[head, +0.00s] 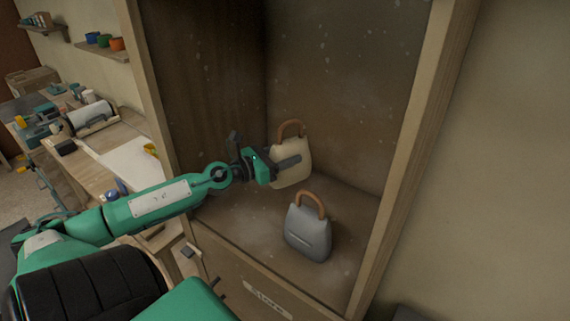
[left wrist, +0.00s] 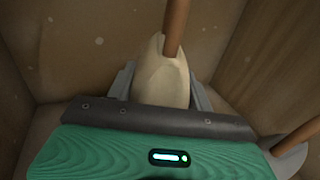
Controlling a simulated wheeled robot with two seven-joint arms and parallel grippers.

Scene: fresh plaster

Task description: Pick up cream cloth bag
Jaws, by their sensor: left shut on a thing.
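The cream cloth bag (head: 292,170) with a brown handle stands at the back of a wooden cabinet compartment in the head view. My right gripper is not in view.
A grey bag (head: 309,232) with a brown handle stands on the cabinet floor in front of the cream one. Cabinet side posts (head: 405,150) frame the opening. A cluttered workbench (head: 110,150) stands to the left. Some cabinet floor (head: 350,207) is clear at right.

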